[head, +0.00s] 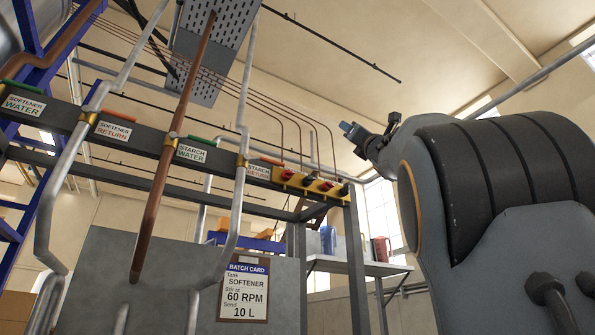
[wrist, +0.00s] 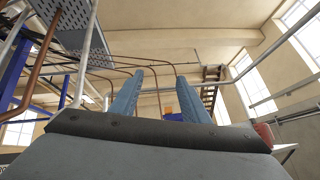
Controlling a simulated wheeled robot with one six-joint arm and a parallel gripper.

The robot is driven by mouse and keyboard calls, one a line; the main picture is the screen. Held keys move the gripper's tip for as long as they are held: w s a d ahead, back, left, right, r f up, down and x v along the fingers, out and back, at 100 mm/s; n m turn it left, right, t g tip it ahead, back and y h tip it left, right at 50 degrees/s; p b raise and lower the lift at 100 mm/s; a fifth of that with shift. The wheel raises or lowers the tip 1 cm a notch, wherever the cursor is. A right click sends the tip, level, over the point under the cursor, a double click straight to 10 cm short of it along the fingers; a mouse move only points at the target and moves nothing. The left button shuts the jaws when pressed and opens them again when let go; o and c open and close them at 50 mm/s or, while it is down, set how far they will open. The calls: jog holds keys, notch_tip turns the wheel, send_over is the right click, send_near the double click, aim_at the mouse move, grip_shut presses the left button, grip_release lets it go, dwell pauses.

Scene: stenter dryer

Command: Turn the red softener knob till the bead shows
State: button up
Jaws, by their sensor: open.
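A yellow panel (head: 308,183) with several small knobs sits at the right end of the dark pipe rail; at least two look red, including the leftmost knob (head: 287,174). I cannot tell which is the softener knob, and no bead can be made out. My gripper (head: 347,128) is raised above and right of the panel, apart from it, pointing up and left. In the wrist view my gripper's two blue fingers (wrist: 158,82) stand apart with nothing between them. The knob panel cannot be made out there.
Pipes labelled softener and starch, such as a copper pipe (head: 165,170), cross the rail. A batch card (head: 243,291) reads softener, 60 RPM, 10 L. A shelf (head: 350,266) with blue and red jugs stands behind. Air around my gripper is clear.

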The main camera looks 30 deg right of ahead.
jog(key=w+a+f+n+g+y+p, duration=0.1)
jog(key=w+a+f+n+g+y, duration=0.3)
jog(key=n+y, duration=0.7)
jog(key=n+g+y+p, duration=0.2)
jog(key=n+g+y, duration=0.15)
jog(key=n, duration=0.55)
send_near(292, 173)
jog(key=w, duration=0.1)
jog(key=shift+g, duration=0.25)
jog(key=p+x, duration=0.1)
jog(key=x, duration=0.1)
jog(key=p+x, duration=0.1)
jog(key=x, duration=0.1)
jog(key=p+x, duration=0.1)
jog(key=x, duration=0.1)
jog(key=shift+a+r, duration=0.15)
jog(key=shift+r, duration=0.3)
jog(key=shift+p+x, duration=0.65)
jog(key=shift+x, duration=0.25)
jog(key=shift+f, duration=0.15)
